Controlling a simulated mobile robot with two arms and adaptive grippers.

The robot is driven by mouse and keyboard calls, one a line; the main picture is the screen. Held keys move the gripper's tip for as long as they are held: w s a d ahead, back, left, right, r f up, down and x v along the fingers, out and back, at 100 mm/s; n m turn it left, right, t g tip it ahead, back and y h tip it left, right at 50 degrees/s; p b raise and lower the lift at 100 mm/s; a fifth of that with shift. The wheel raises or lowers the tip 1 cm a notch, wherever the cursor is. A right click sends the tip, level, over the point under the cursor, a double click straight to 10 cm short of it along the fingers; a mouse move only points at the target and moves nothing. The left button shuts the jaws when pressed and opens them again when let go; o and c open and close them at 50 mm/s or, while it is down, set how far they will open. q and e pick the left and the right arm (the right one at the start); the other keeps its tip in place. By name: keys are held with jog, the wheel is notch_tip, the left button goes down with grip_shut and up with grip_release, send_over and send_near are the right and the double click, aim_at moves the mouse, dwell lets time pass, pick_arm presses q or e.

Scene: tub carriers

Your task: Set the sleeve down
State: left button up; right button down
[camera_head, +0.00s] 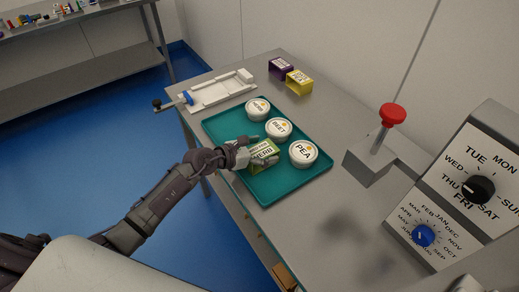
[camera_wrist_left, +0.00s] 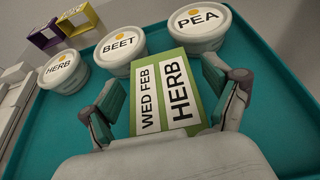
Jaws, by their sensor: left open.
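The green sleeve (camera_head: 264,154), with labels reading "HERB" and "WED FEB" in the left wrist view (camera_wrist_left: 167,92), lies on the teal tray (camera_head: 216,126). My left gripper (camera_head: 252,157) is open around the sleeve, with a finger on either side of it. Several white tubs are in sight on the tray: the HERB tub (camera_head: 258,109), the BEET tub (camera_head: 278,130) and the PEA tub (camera_head: 304,153), standing beyond the sleeve in the left wrist view. My right gripper is not in view.
A purple sleeve (camera_head: 280,68) and a yellow sleeve (camera_head: 299,82) stand at the table's back. A white fixture (camera_head: 222,91) is beyond the tray. A red-knobbed press (camera_head: 386,150) and a dial stamp unit (camera_head: 459,190) stand to the right.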

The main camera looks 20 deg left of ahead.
pick_arm(q)
jog(key=b+v, duration=0.1)
jog(key=v, duration=1)
jog(key=shift+r, duration=0.1)
jog(key=shift+s+a+r+b, duration=0.25)
jog(key=shift+s+r+b, duration=0.05)
jog(key=shift+s+r, duration=0.05)
